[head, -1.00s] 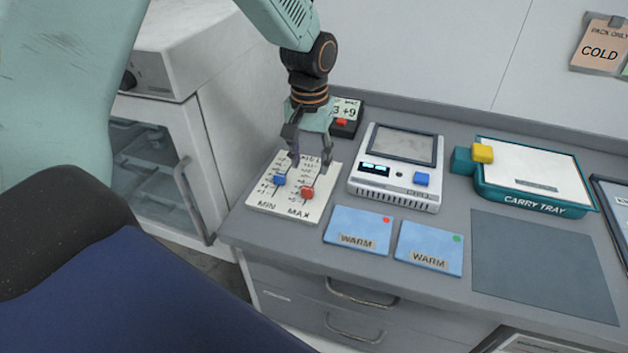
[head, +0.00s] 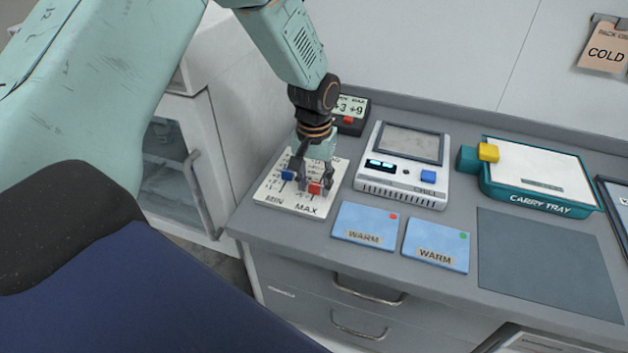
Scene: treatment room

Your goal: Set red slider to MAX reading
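The white slider panel (head: 274,208) lies at the counter's left end, with a scale and MIN and MAX labels. Its red slider (head: 315,189) is in the MAX column, low on the scale. Its blue slider (head: 287,175) is in the MIN column. My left gripper (head: 315,182) points down over the panel, its fingers apart on either side of the red slider; contact is not clear. A small display (head: 350,107) behind the gripper reads +3 under MIN and +9 under MAX, with a red button (head: 348,120) below. My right gripper is not in view.
Right of the panel stands a white CHILL device (head: 402,190) with a blue button. Two blue WARM packs (head: 364,240) lie in front of it. A teal carry tray (head: 540,203) and a grey mat (head: 545,265) are farther right. A glass-fronted cabinet is at left.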

